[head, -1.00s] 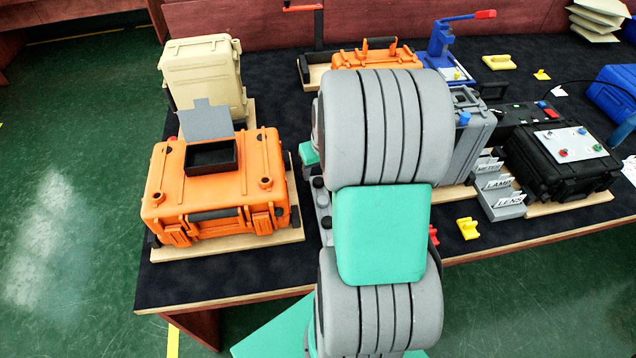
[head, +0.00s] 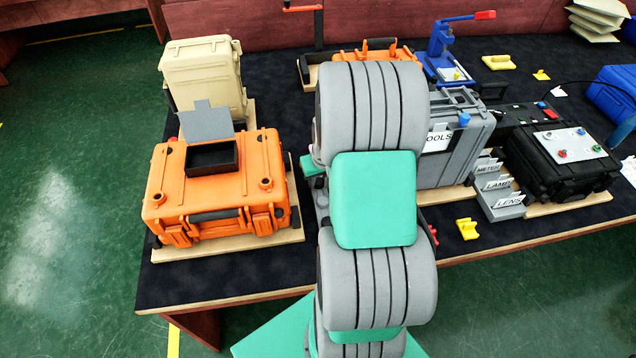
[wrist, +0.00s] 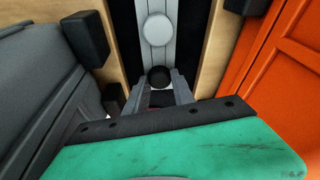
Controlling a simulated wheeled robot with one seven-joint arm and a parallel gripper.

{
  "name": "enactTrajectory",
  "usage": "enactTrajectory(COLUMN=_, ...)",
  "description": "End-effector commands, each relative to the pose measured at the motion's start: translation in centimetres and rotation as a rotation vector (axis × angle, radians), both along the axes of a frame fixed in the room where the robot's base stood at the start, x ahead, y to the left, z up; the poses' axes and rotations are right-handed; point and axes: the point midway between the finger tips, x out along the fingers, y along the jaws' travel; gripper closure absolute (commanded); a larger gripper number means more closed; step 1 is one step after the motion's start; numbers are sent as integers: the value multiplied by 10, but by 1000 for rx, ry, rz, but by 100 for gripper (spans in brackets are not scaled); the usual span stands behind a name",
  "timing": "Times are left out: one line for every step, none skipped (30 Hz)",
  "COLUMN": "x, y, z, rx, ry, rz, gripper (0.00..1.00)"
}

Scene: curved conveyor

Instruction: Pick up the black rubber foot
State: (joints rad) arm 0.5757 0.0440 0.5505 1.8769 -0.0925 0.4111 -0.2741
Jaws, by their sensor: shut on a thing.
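In the wrist view the black rubber foot (wrist: 160,76) is a small dark round piece. It sits at the tips of my gripper (wrist: 161,91), between the two grey fingers, which are closed on it. Just past it is a grey strip with a pale round disc (wrist: 157,28), flanked by dark bands. How far the foot is above the strip is hard to tell. In the head view my own arm hides the gripper and the foot.
An orange case (head: 215,185) with an open black box on top stands left of my arm. A grey case labelled TOOLS (head: 455,150) stands close on the right. In the wrist view, orange (wrist: 275,60) and grey (wrist: 40,95) walls flank the gripper closely.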

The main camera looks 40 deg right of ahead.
Motion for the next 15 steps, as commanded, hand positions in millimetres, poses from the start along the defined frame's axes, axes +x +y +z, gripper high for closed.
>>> enactTrajectory(x=0, y=0, z=0, rx=0, ry=0, rz=0, gripper=84)
enactTrajectory(x=0, y=0, z=0, rx=0, ry=0, rz=0, gripper=86)
enactTrajectory(x=0, y=0, z=0, rx=0, ry=0, rz=0, gripper=90)
enactTrajectory(x=0, y=0, z=0, rx=0, ry=0, rz=0, gripper=92)
enactTrajectory(x=0, y=0, z=0, rx=0, ry=0, rz=0, gripper=94)
enactTrajectory(x=0, y=0, z=0, rx=0, ry=0, rz=0, gripper=98)
enactTrajectory(x=0, y=0, z=0, rx=0, ry=0, rz=0, gripper=100)
enactTrajectory(x=0, y=0, z=0, rx=0, ry=0, rz=0, gripper=100)
enactTrajectory(x=0, y=0, z=0, rx=0, ry=0, rz=0, gripper=100)
enactTrajectory(x=0, y=0, z=0, rx=0, ry=0, rz=0, gripper=100)
enactTrajectory(x=0, y=0, z=0, rx=0, ry=0, rz=0, gripper=100)
enactTrajectory(x=0, y=0, z=0, rx=0, ry=0, rz=0, gripper=100)
enactTrajectory(x=0, y=0, z=0, rx=0, ry=0, rz=0, gripper=100)
enactTrajectory(x=0, y=0, z=0, rx=0, ry=0, rz=0, gripper=100)
enactTrajectory(x=0, y=0, z=0, rx=0, ry=0, rz=0, gripper=100)
